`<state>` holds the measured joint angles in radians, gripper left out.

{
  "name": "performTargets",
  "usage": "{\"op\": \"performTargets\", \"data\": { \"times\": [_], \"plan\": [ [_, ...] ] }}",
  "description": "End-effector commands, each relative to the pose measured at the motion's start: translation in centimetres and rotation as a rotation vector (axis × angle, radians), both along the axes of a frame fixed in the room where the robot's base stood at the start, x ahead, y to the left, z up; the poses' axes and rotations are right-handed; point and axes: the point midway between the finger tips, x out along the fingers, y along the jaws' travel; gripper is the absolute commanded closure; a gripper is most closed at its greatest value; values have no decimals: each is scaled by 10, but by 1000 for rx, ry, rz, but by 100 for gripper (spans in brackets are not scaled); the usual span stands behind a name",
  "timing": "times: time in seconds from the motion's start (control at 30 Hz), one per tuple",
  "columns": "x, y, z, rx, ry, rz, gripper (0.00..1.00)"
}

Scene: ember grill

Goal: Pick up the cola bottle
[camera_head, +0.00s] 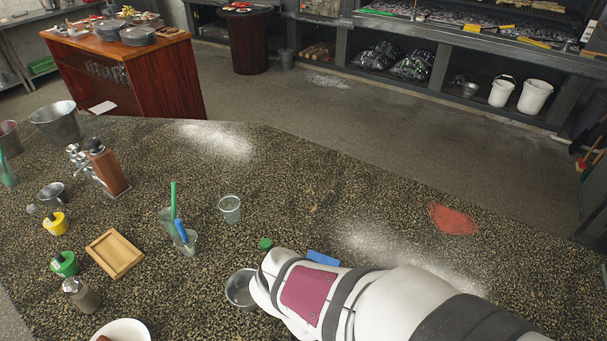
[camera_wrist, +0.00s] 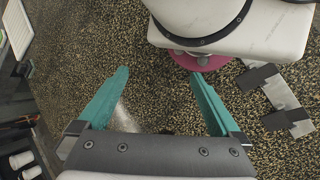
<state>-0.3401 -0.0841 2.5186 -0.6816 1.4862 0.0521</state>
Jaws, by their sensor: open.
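I cannot make out a cola bottle for certain in either view. The nearest candidate is a brown upright object (camera_head: 108,170) with a dark top and metal fittings beside it, at the left of the counter in the head view; I cannot tell what it is. My gripper (camera_wrist: 160,76) shows in the wrist view with its two teal fingers spread apart. Only speckled surface shows between them, and nothing is held. In the head view my white arm covers the lower right, and the gripper itself is not visible there.
The counter's upper middle is clear.

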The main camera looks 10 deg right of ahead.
Motion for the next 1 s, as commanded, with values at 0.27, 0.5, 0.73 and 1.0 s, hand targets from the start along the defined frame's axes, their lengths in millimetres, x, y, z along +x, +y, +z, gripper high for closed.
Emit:
{"op": "performTargets", "data": {
  "times": [0.27,0.5,0.73,1.0],
  "plan": [
    [99,-2,-31,-791,370,1105,0],
    [143,8,-68,-1039,747,1619,0],
    [149,9,-101,-1069,852,1717,0],
    [149,6,-161,-1065,850,1713,0]
  ]
}}
